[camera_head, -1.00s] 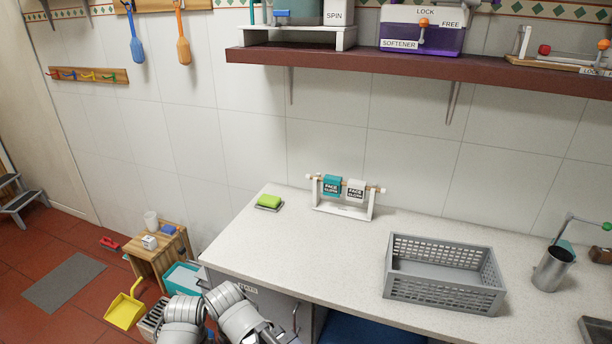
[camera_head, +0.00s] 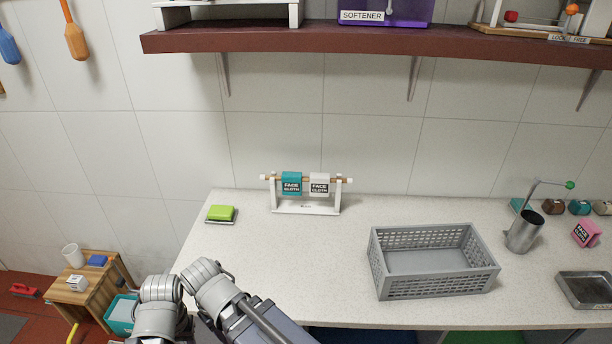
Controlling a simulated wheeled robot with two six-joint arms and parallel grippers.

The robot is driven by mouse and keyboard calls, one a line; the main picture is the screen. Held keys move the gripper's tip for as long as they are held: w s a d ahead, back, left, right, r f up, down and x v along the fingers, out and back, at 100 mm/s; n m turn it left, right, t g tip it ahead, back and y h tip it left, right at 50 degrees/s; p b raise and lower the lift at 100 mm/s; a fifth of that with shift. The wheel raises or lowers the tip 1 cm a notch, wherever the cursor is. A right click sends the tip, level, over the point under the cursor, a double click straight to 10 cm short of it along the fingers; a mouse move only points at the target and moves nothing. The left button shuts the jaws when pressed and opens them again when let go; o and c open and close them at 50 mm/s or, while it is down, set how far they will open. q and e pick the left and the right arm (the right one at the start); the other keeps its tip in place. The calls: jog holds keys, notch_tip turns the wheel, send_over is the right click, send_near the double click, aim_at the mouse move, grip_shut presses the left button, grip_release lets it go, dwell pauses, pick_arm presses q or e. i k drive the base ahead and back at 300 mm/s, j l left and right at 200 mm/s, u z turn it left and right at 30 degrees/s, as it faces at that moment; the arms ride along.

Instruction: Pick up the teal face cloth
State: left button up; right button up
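The teal face cloth (camera_head: 291,183) hangs over the wooden bar of a small white rack (camera_head: 306,210) at the back of the counter. A white face cloth (camera_head: 319,185) hangs on the same bar, just to its right. My arm links show at the bottom left, in front of the counter's front edge, well short of the rack. Neither gripper's fingers can be seen.
A green sponge (camera_head: 221,213) lies on a dish left of the rack. A grey basket (camera_head: 433,262) stands right of centre, with a metal cup (camera_head: 524,231) beyond it. A brown shelf (camera_head: 380,44) overhangs the wall. The counter (camera_head: 290,250) before the rack is clear.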

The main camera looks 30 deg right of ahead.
aim_at(292, 182)
jog(key=i+j+z, duration=0.2)
jog(key=i+z, duration=0.15)
jog(key=i+j+z, duration=0.55)
jog(key=j+z, duration=0.15)
